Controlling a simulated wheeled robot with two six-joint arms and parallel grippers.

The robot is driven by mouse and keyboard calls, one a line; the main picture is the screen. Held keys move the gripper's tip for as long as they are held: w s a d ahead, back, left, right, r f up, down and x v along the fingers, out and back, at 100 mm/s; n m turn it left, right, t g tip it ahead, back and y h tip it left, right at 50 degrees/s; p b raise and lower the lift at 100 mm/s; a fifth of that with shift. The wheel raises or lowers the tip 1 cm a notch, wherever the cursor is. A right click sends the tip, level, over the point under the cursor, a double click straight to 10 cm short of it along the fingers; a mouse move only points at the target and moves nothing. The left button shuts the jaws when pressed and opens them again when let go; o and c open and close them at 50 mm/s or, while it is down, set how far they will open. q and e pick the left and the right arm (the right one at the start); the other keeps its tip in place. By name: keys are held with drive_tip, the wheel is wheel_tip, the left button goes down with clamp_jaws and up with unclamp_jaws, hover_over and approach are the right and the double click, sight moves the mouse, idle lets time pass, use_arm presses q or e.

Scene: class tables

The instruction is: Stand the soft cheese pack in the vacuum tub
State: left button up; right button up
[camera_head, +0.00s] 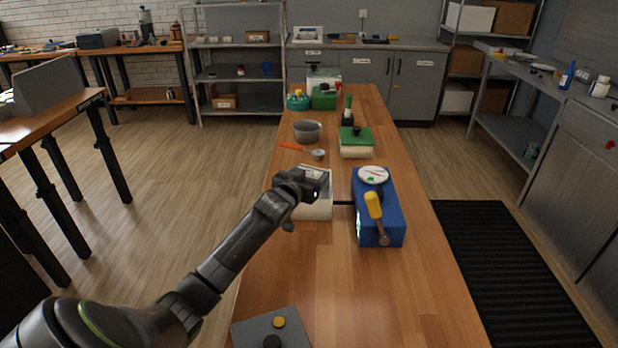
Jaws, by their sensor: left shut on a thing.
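The vacuum tub (316,212) is a pale, open box on the wooden table, left of a blue pump unit (379,226) and joined to it by a short dark hose (343,203). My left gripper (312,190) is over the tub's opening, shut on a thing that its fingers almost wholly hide. I take this to be the soft cheese pack; its label and tilt cannot be made out, nor whether it touches the tub floor. My right gripper is not in view.
The pump carries a round gauge (373,175) and a yellow handle (373,205). Behind stand a green-topped pale block (356,142), a grey bowl (307,131) and an orange-handled tool (292,146). A grey plate with knobs (272,330) lies in front. The table's right front is clear.

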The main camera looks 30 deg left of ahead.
use_arm(q)
drive_tip(key=shift+f, duration=0.4)
drive_tip(key=shift+s, duration=0.1)
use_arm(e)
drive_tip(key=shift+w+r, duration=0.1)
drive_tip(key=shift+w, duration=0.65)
use_arm(q)
drive_tip(key=shift+f, duration=0.15)
drive_tip(key=shift+f, duration=0.35)
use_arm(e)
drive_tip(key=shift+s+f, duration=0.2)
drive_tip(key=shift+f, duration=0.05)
use_arm(q)
drive_tip(key=shift+f+b, duration=0.15)
drive_tip(key=shift+b, duration=0.15)
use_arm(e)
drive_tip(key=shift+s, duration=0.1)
use_arm(q)
drive_tip(key=o, duration=1.1)
